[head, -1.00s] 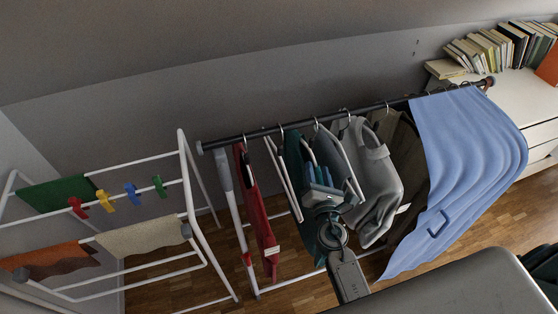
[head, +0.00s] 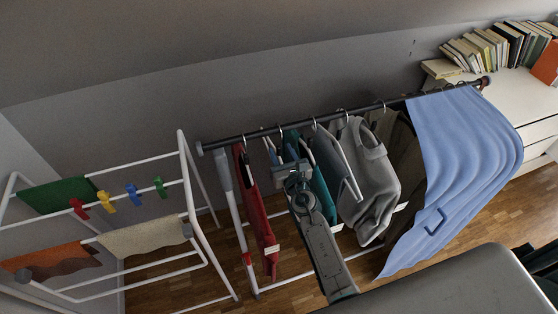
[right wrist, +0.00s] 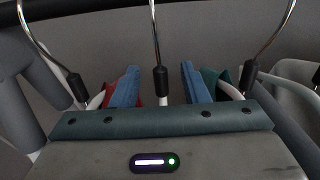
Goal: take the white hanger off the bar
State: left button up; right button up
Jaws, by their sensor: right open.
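The dark bar (head: 235,138) runs across the middle of the head view with several hangers on it. The white hanger (head: 280,130) hangs between a red garment (head: 256,215) and a teal one (head: 318,190); its body is mostly hidden behind my right gripper (head: 284,155). In the right wrist view, its metal hook and black collar (right wrist: 160,80) stand upright between the two blue fingertips of my open right gripper (right wrist: 160,86). The fingers appear apart from it on both sides. The hook reaches up toward the bar (right wrist: 110,4). My left gripper is not in view.
Neighbouring hooks (right wrist: 265,50) stand close on both sides. Grey garments (head: 368,180) and a blue cloth (head: 460,150) hang further right. A white drying rack (head: 205,230) with clothespins stands left. Books (head: 490,48) stand on a white cabinet (head: 510,100).

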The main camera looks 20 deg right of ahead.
aim_at(280, 150)
jog(key=shift+w+f, duration=0.15)
jog(key=shift+w, duration=1.35)
jog(key=shift+s, duration=0.1)
jog(key=shift+c, duration=0.9)
grip_shut()
